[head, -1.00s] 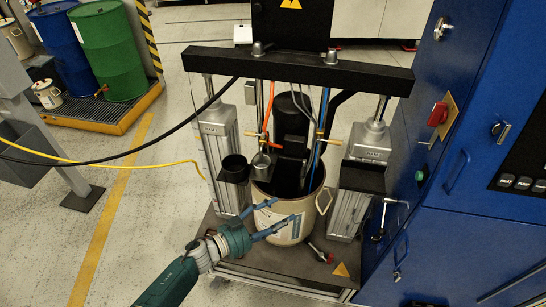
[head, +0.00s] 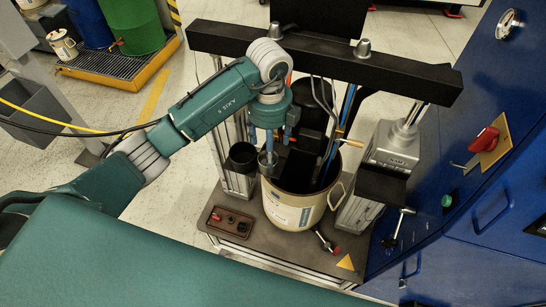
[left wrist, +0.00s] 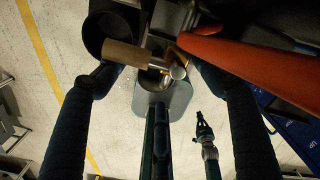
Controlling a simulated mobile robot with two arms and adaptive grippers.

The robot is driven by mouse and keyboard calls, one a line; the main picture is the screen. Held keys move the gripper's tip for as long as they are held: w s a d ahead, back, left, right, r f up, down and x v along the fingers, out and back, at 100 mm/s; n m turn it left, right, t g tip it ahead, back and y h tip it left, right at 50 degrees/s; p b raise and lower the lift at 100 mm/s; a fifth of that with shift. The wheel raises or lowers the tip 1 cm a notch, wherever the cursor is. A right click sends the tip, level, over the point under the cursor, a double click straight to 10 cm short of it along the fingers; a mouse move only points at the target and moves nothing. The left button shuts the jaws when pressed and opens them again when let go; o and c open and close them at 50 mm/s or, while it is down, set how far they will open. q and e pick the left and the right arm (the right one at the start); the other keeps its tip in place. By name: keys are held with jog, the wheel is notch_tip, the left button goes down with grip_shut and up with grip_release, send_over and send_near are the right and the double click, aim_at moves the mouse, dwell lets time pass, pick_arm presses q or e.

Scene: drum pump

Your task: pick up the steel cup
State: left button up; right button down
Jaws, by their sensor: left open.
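The small steel cup (head: 267,160) sits at the left rear part of the pail's rim (head: 285,190) in the head view, beside a black round holder. My left gripper (head: 268,143) points down right above the cup, its blue fingers apart and partly covering it. In the left wrist view the open fingers (left wrist: 153,78) stand either side of a brown cylinder and shiny metal parts. The cup cannot be told apart clearly from those parts there. Whether a finger touches the cup cannot be told. My right gripper is not in view.
The black holder (head: 243,157) stands close left of the cup. Hoses and pump rods (head: 330,110) rise from the pail on the right. A black crossbeam (head: 320,60) spans behind my gripper. A red hose (left wrist: 250,48) is near the right finger.

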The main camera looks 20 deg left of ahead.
pick_arm(q)
jog(key=f, duration=0.1)
jog(key=f+p, duration=0.1)
jog(key=f, duration=0.2)
jog(key=shift+d+p, duration=0.25)
jog(key=shift+p, duration=0.15)
jog(key=shift+s+f, duration=0.1)
jog(key=shift+f, duration=0.4)
jog(key=c, duration=1.1)
jog(key=o, duration=0.9)
jog(key=shift+o, duration=1)
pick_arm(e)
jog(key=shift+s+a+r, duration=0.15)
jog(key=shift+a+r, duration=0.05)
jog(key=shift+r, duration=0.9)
